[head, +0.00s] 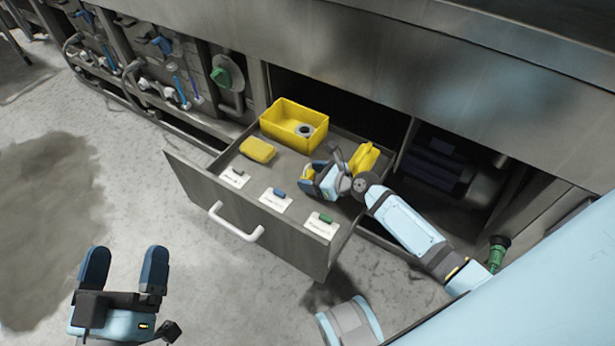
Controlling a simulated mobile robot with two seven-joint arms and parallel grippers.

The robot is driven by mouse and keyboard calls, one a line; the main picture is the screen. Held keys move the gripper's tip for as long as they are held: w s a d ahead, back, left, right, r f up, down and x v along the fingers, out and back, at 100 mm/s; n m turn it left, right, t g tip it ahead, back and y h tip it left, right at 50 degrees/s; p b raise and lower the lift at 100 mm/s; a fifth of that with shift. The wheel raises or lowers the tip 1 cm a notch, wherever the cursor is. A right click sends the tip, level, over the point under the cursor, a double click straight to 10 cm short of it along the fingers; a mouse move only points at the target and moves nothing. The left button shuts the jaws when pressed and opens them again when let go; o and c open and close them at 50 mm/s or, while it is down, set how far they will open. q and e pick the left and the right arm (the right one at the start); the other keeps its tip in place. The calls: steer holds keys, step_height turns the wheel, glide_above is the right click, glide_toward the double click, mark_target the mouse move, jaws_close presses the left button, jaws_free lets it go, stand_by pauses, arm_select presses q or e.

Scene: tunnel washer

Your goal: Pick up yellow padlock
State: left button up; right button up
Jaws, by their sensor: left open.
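An open grey drawer (190,178) holds several yellow things. A flat yellow block (257,150) lies at its left. An upright yellow piece (366,156) stands at its right, behind my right gripper. A small yellow patch (307,173) shows at my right gripper's fingers. I cannot tell for certain which of these is the yellow padlock. My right gripper (313,180) is low over the drawer's right half; its fingers are small and partly hidden, so I cannot tell if it is open or holds something. My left gripper (125,265) is open and empty, outside the drawer at lower left.
A yellow bin (293,124) with a dark round part inside stands at the drawer's back. White cards with small coloured pieces (275,199) lie along the drawer's front. The drawer handle (236,222) sticks out. A steel overhang (420,80) is above. Floor at left is clear.

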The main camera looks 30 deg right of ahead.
steer(key=c, duration=0.7)
steer(key=shift+r, duration=0.15)
steer(key=shift+c, duration=0.2)
